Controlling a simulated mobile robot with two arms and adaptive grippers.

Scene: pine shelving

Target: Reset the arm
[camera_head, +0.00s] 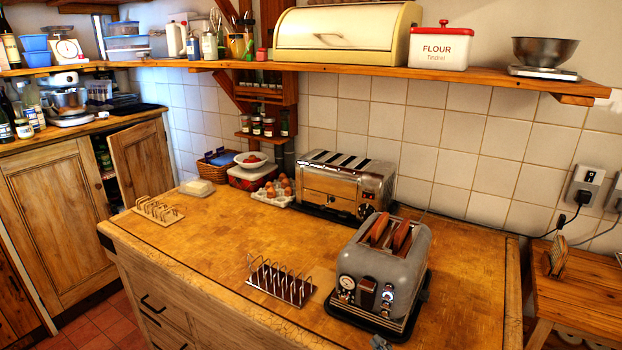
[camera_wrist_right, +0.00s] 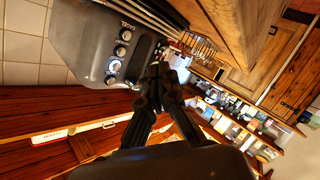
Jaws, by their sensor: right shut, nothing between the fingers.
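My right gripper (camera_head: 380,342) shows only as a small grey-blue tip at the bottom edge of the head view, just in front of the grey toaster (camera_head: 385,275). In the right wrist view the gripper's dark fingers (camera_wrist_right: 159,76) are together and empty. There the grey toaster (camera_wrist_right: 95,45), with its dials, lies just beyond the fingers; I cannot tell whether they touch it. In the head view two slices of brown bread (camera_head: 390,235) stand up in its slots. My left gripper is in neither view.
A metal toast rack (camera_head: 282,282) stands left of the grey toaster, and a wooden one (camera_head: 158,209) farther left. A chrome toaster (camera_head: 345,185) and eggs (camera_head: 280,189) sit behind. The worktop's front left is clear. A shelf (camera_head: 390,72) runs above.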

